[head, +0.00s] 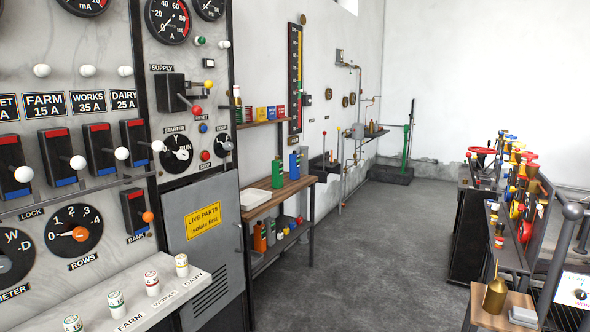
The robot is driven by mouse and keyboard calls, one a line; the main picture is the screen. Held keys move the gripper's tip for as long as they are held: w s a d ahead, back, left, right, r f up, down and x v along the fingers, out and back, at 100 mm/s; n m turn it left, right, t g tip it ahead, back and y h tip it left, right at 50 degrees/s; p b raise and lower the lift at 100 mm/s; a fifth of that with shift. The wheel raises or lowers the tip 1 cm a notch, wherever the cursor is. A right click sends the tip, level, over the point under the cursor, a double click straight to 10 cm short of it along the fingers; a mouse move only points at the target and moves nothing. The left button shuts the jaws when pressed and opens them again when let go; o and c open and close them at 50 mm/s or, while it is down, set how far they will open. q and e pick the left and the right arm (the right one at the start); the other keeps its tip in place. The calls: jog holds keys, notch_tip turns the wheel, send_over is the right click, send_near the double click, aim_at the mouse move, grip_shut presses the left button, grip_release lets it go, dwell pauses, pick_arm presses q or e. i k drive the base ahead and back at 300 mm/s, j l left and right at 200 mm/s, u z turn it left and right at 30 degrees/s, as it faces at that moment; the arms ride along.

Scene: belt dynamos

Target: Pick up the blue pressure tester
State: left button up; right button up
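Nothing in the head view can be surely told as the blue pressure tester. A small blue upright can or bottle (294,164) stands at the far end of a wooden bench (264,199) along the left wall. A green bottle (279,171) stands just nearer than it. Another blue item (270,231) sits on the shelf below, beside orange ones; it is too small to identify. Neither of my grippers shows in this view.
A switchboard with levers and dials and a grey cabinet (207,245) fill the near left. Grey floor (365,240) is open down the middle. Right of it stand a dark lever rack (470,235) and a small wooden table with a brass oil can (495,294). Railings stand at far right.

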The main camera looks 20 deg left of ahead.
aim_at(294, 160)
jog(key=i+l+u, duration=0.1)
jog(key=i+u, duration=0.15)
jog(key=i, duration=2)
jog(key=i+l+u, duration=0.25)
jog(key=i, duration=0.35)
jog(key=i+l+u, duration=0.2)
jog(key=i, duration=0.4)
jog(key=i+l+u, duration=0.25)
jog(key=i+l, duration=0.3)
jog(key=i+l+u, duration=0.2)
jog(key=l, duration=0.45)
jog(key=l+u, duration=0.15)
jog(key=l, duration=0.5)
jog(key=i+l+u, duration=0.2)
jog(key=l, duration=0.45)
jog(key=i+l+u, duration=0.5)
jog(key=l, duration=0.25)
jog(key=i+l+u, duration=0.25)
jog(key=i+l, duration=0.15)
jog(key=i+l+u, duration=0.25)
jog(key=l, duration=0.3)
jog(key=k+j, duration=0.05)
